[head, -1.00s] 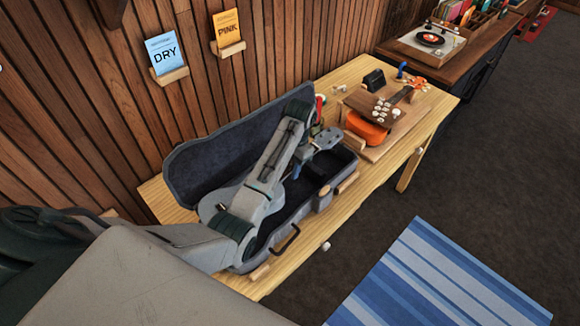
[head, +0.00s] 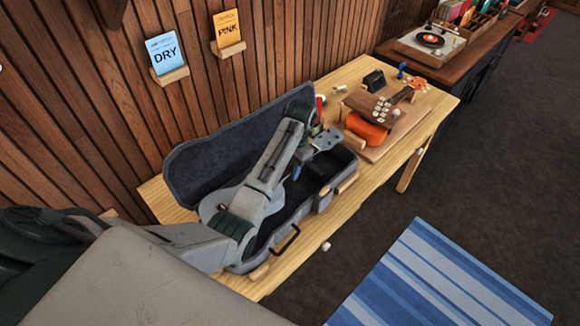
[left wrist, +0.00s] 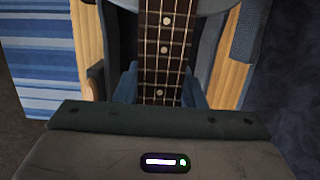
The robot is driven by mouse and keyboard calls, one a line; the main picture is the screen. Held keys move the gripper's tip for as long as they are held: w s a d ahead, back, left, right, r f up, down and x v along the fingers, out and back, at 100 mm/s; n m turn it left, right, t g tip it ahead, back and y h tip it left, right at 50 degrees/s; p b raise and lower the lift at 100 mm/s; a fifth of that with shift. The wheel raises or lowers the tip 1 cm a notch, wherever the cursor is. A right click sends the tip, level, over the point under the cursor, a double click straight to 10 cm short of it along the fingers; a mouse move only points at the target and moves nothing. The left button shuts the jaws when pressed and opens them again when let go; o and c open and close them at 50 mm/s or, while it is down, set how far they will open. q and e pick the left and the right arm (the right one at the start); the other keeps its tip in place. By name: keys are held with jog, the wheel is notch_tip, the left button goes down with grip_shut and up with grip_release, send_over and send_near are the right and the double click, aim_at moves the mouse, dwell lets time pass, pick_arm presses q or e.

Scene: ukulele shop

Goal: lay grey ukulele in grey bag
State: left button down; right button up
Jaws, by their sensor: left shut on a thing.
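The grey bag is an open, dark-lined case on the wooden table, with its lid (head: 215,150) raised on the wall side and its lower half (head: 318,195) facing up. The grey ukulele's pale rounded body (head: 212,204) shows in the lower half's left end, largely hidden behind my left arm. My left gripper (head: 298,168) is over the case and shut on the ukulele's neck. In the left wrist view the dark fretted neck (left wrist: 165,50) runs between the blue fingers (left wrist: 165,88). I cannot tell whether the body rests on the lining. My right gripper is not in view.
An orange ukulele (head: 366,128) lies on a wooden board at the table's right end, near a small black block (head: 374,79). A slatted wall closes off the back. A blue striped rug (head: 440,280) lies on the floor in front.

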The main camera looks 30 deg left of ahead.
pick_arm(q)
jog(key=shift+f+b, duration=0.9)
jog(key=shift+f, duration=1.8)
jog(key=shift+f, duration=0.15)
jog(key=shift+f+b, duration=0.75)
jog(key=shift+f, duration=1.4)
jog(key=c, duration=0.8)
grip_release()
jog(key=shift+c, duration=0.2)
